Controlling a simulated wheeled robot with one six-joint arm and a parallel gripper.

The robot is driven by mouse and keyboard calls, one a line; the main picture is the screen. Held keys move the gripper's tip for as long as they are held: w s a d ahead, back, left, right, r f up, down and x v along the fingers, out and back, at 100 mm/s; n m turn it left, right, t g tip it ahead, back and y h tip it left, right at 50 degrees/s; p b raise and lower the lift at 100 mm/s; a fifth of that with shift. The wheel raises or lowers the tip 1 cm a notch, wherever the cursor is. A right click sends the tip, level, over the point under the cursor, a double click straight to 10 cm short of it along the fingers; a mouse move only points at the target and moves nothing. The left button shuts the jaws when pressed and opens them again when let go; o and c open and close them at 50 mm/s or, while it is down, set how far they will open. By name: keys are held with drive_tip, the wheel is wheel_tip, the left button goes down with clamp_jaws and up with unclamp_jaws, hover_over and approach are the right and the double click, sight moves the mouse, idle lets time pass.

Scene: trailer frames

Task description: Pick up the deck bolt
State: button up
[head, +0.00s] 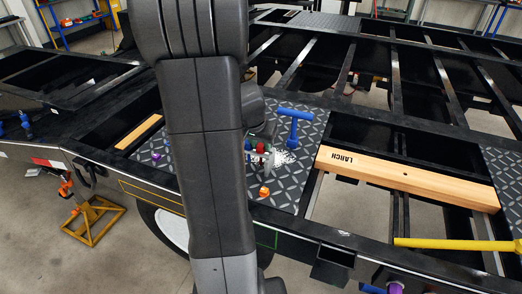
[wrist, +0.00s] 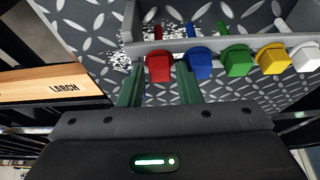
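In the wrist view a grey rack (wrist: 225,45) holds a row of coloured hex-headed bolts: a red bolt (wrist: 159,67), a blue bolt (wrist: 200,64), a green bolt (wrist: 236,60), a yellow bolt (wrist: 272,59) and a white bolt (wrist: 305,58). Which one is the deck bolt I cannot tell. My gripper (wrist: 158,80) is open, its two green fingers apart and pointing at the rack. The red bolt's head shows between the fingertips; whether they touch it I cannot tell. In the head view my arm hides much of the rack.
A wooden board marked LARCH (head: 405,178) lies right of the chequered deck plate (head: 285,190). A blue T-shaped tool (head: 294,122) stands on the plate, with an orange piece (head: 264,192) near its front. A yellow bar (head: 455,244) lies at right. Open gaps lie between the trailer's beams.

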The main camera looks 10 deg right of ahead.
clamp_jaws()
